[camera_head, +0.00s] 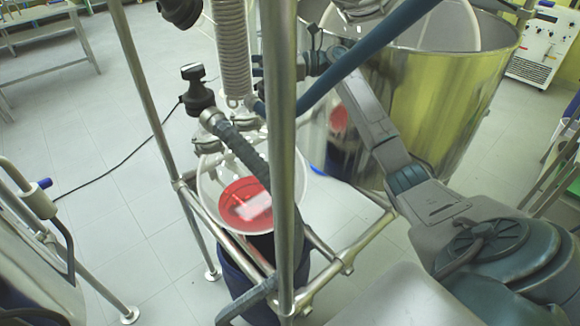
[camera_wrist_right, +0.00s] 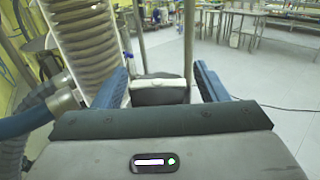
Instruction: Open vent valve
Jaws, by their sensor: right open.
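I cannot tell for certain which part is the vent valve. In the right wrist view, a dark block with a pale top (camera_wrist_right: 158,92) lies between the two blue-grey fingers of my right gripper (camera_wrist_right: 162,84). The gripper is open, with the fingers apart on either side of the block; contact is not clear. In the head view my right arm reaches up from the lower right to black fittings (camera_head: 312,62) beside the coiled glass column. A metal post and a blue hose partly hide the gripper there. My left gripper is not in view.
A glass vessel (camera_head: 207,185) with red liquid sits inside a metal tube frame (camera_head: 283,140). A black knobbed fitting (camera_head: 195,88) stands above it. The coiled column (camera_head: 231,45) and blue hose (camera_head: 350,62) crowd the gripper. A large steel tank (camera_head: 440,95) stands behind.

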